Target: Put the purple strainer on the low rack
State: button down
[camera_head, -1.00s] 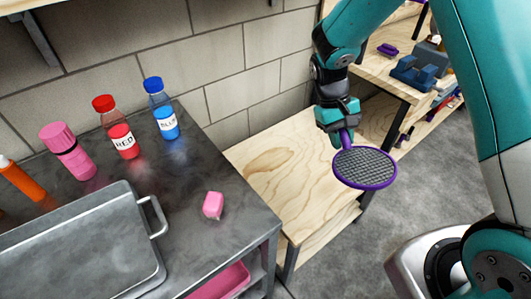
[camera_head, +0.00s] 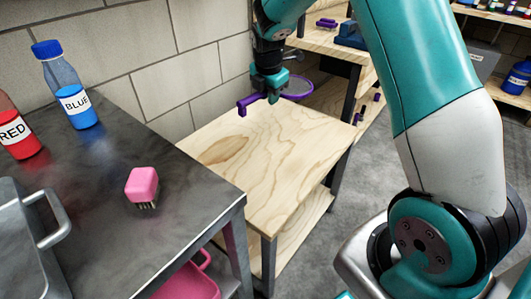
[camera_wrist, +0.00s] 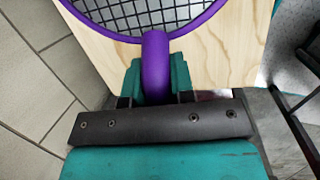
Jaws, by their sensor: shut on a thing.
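The purple strainer (camera_head: 297,88) has a round mesh head with a purple rim and a purple handle. My gripper (camera_head: 272,96) is shut on its handle, above the far part of a low wooden rack (camera_head: 270,160). The handle's end sticks out left of the fingers, and the head lies to the right, partly hidden behind my gripper. In the wrist view, the strainer's rim (camera_wrist: 150,30) and mesh are at the top, with the handle between the fingers (camera_wrist: 155,80). Pale wood shows beneath. I cannot tell the exact height above the wood.
A dark metal table (camera_head: 110,190) stands at left with a blue bottle (camera_head: 70,85), a red bottle (camera_head: 18,135), a pink brush (camera_head: 142,186) and a metal tray (camera_head: 30,250). A block wall is behind. A taller wooden shelf (camera_head: 325,42) is beyond. The low rack's top is bare.

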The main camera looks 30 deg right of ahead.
aim_at(269, 153)
jog(key=shift+n, duration=0.4)
jog(key=s+a+b+x, duration=0.1)
jog(key=x, duration=0.5)
jog(key=s+b+x, duration=0.1)
jog(key=x, duration=0.6)
jog(key=s+a+f+b+x, duration=0.1)
jog(key=b+x, duration=0.1)
jog(key=x, duration=0.4)
jog(key=shift+s+a+f, duration=0.15)
jog(key=shift+a+f, duration=0.2)
